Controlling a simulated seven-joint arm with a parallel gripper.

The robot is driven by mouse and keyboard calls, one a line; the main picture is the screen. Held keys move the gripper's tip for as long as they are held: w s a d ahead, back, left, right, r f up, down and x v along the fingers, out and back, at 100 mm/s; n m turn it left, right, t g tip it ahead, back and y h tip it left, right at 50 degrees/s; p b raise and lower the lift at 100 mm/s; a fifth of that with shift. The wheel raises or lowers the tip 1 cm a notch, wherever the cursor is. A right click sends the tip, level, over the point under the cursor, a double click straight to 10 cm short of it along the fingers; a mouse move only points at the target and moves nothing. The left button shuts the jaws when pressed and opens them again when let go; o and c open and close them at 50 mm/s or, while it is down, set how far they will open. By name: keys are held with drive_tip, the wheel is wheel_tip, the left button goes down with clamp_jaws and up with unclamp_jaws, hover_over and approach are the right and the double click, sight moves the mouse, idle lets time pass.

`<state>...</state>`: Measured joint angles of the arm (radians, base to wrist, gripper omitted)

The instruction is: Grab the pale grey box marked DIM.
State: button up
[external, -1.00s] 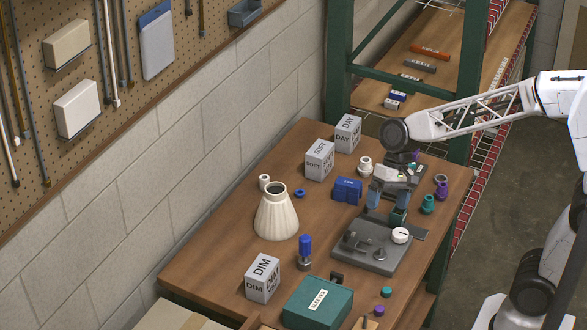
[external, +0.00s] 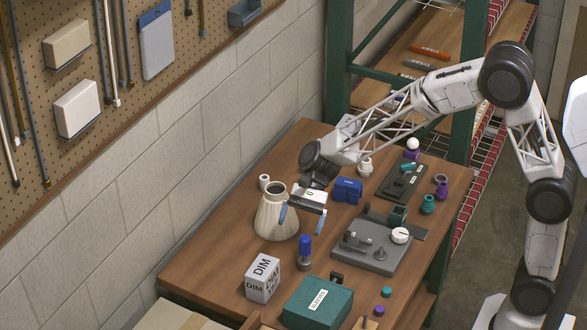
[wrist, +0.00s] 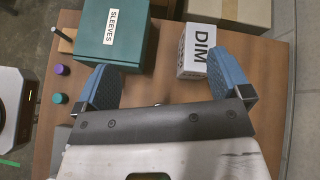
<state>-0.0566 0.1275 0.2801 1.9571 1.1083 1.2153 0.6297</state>
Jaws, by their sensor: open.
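The pale grey box marked DIM (external: 263,278) stands on the front left part of the wooden table, beside the green box. In the wrist view the DIM box (wrist: 197,50) is ahead of my right finger, which covers its lower right part. My gripper (external: 300,222) is open and empty, with its blue fingers well apart. It is above the table in front of the cream cone-shaped shade (external: 268,224), apart from the DIM box. In the wrist view my gripper (wrist: 158,92) shows both fingers, with bare table between them.
A green box labelled SLEEVES (external: 318,303) is right of the DIM box. A blue-topped part (external: 305,252) stands behind them. A grey fixture (external: 372,246) lies to the right. A cardboard box (wrist: 229,12) is beyond the DIM box in the wrist view.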

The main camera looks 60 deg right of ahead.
drive_tip(key=w+a+f+m+y, duration=0.2)
drive_tip(key=w+a+f+m, duration=0.1)
drive_tip(key=w+f, duration=0.2)
drive_tip(key=shift+w+t, duration=0.3)
drive_tip(key=shift+w, duration=0.9)
drive_tip(key=shift+f, duration=0.15)
approach(265, 268)
drive_tip(key=shift+w+a+f, duration=0.2)
drive_tip(key=shift+a+f, duration=0.5)
drive_tip(key=shift+f, duration=0.25)
drive_tip(key=shift+w+a+f, duration=0.2)
drive_tip(key=shift+a+f, duration=0.55)
drive_tip(key=shift+f, duration=0.25)
drive_tip(key=shift+x, duration=2.5)
drive_tip(key=shift+c, duration=0.2)
